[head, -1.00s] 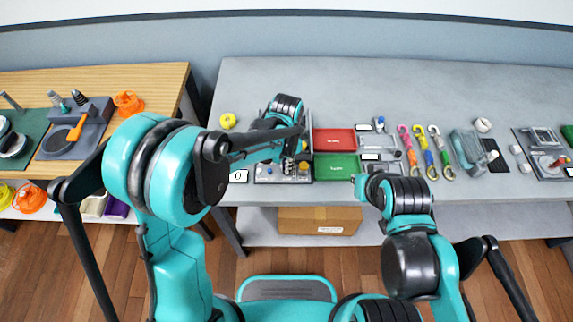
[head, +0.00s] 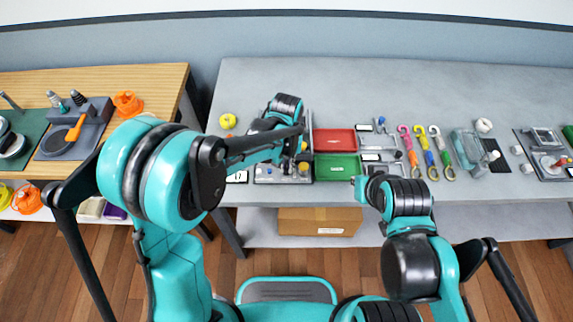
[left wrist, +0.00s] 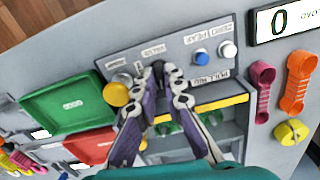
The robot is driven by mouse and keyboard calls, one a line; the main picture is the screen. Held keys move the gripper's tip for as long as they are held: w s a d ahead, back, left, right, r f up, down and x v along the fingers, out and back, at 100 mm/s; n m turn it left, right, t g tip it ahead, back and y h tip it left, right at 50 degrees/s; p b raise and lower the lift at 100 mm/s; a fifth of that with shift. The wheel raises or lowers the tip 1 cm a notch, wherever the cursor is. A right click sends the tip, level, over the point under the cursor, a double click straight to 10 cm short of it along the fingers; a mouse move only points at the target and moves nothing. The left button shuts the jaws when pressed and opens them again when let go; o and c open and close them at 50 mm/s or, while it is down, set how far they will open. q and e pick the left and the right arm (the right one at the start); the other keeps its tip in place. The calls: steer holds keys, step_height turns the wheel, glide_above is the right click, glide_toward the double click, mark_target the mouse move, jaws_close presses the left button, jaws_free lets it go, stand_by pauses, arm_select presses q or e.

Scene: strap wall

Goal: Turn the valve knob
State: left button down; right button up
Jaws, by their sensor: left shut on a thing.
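In the left wrist view, the valve knob (left wrist: 158,69) is a small dark knob on a grey control panel (left wrist: 190,42) below a lettered label. My left gripper (left wrist: 158,86) has its fingers on both sides of the knob and is shut on it. Its lower part is hidden by the fingers. In the head view, the control panel (head: 265,173) is at the left of the grey bench, and my left arm hides much of it. The tip of my right arm (head: 363,187) is over the bench's front edge; its fingers cannot be made out.
Blue (left wrist: 200,57) and white (left wrist: 228,50) buttons and a yellow knob (left wrist: 116,94) flank the valve knob. A display (left wrist: 282,20) stands beside the panel. Red (head: 334,139) and green (head: 337,167) trays lie to the right, then coloured straps (head: 423,150).

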mark_target(286, 168)
arm_select(q)
steer(key=shift+n, duration=0.6)
steer(key=c, duration=1.6)
jaws_free()
step_height(286, 168, up, 12)
steer(key=shift+r, duration=0.1)
